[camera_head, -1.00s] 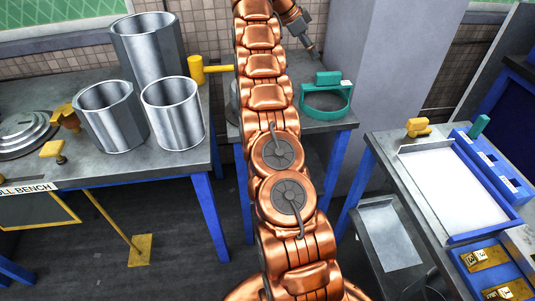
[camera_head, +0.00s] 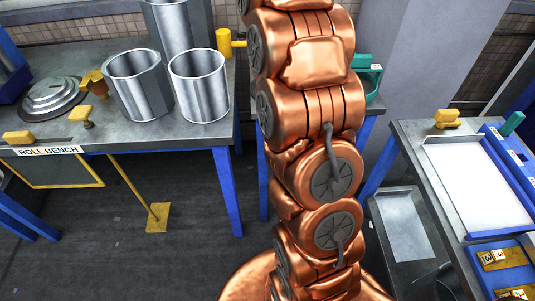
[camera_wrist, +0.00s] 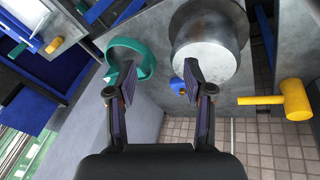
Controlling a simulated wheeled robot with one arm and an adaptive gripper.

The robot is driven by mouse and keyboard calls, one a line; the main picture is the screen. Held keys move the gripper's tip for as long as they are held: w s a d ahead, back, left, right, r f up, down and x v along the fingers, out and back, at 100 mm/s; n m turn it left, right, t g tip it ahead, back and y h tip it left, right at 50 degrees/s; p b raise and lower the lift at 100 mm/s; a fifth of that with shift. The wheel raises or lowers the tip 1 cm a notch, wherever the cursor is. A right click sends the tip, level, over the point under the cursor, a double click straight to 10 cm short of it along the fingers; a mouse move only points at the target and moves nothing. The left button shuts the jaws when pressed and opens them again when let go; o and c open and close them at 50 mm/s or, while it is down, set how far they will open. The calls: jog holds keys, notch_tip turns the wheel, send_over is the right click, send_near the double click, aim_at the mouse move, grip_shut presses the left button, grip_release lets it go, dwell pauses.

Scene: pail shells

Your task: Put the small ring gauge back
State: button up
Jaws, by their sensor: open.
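A teal ring gauge with a block-like grip stands on the grey middle table; I take it for the small ring gauge (camera_wrist: 145,60). In the head view my arm hides most of it, and only its right part (camera_head: 373,80) shows. My gripper (camera_wrist: 160,72) is open and empty, its two fingers spread. In the wrist view the left finger overlaps the ring, while the right finger lies near a round metal vessel (camera_wrist: 210,50). I cannot tell whether the left finger touches the ring. The gripper is hidden in the head view.
A yellow mallet (camera_wrist: 290,100) lies beside the vessel. Metal shells (camera_head: 198,88) stand on the left bench. The right bench has a white-lined tray (camera_head: 480,185), a blue rack (camera_head: 515,160) with a teal piece (camera_head: 513,123), and a yellow clamp-like part (camera_head: 446,118). A grey pillar stands behind.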

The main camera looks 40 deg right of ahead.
jog(key=s+a+f+n+y, duration=0.15)
jog(key=s+a+n, duration=0.25)
jog(key=s+a, duration=0.4)
jog(key=s+a+f+n+y, duration=0.1)
jog(key=s+a+f+n, duration=0.3)
jog(key=a, duration=0.5)
jog(key=s+a+f+n, duration=0.1)
jog(key=s+a+f, duration=0.1)
jog(key=s, duration=0.4)
jog(key=s+a+f+n+y, duration=0.1)
jog(key=s+a+f, duration=0.1)
jog(key=s+a, duration=0.3)
jog(key=s+a+f+n, duration=0.2)
jog(key=s+a+f, duration=0.1)
jog(key=s, duration=0.5)
jog(key=shift+s+a, duration=0.2)
jog(key=shift+a, duration=0.1)
jog(key=shift+r+y, duration=0.1)
jog(key=shift+y, duration=0.15)
notch_tip(320, 180, up, 2)
jog(key=shift+r+p, duration=0.1)
jog(key=shift+p, duration=1.05)
